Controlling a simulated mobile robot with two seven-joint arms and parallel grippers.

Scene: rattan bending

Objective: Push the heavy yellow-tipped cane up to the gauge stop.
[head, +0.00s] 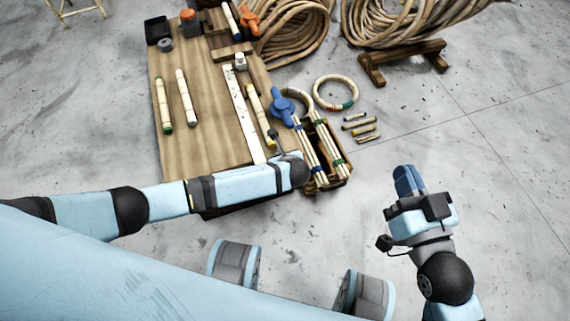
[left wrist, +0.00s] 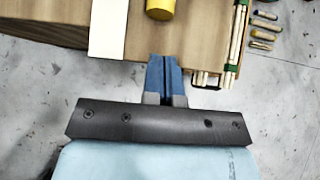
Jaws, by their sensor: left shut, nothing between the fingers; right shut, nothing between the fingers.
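The yellow-tipped cane (head: 257,108) lies on the wooden bench, right of the white gauge strip (head: 243,120). Its yellow end faces me; it also shows at the top of the left wrist view (left wrist: 160,9). The small pale block (head: 240,61), seemingly the gauge stop, sits at the strip's far end, with a gap between it and the cane. My left gripper (left wrist: 164,62) is shut and empty at the bench's near edge, short of the yellow tip. In the head view its fingers are mostly hidden by my arm. My right gripper (head: 407,180) is shut and empty above the floor.
Two pale canes (head: 185,97) lie on the bench's left half. A wooden crate (head: 337,181) of banded canes stands at the bench's right side, beside a blue tool (head: 283,106). A ring (head: 335,94) and several short pieces (head: 366,130) lie on the floor.

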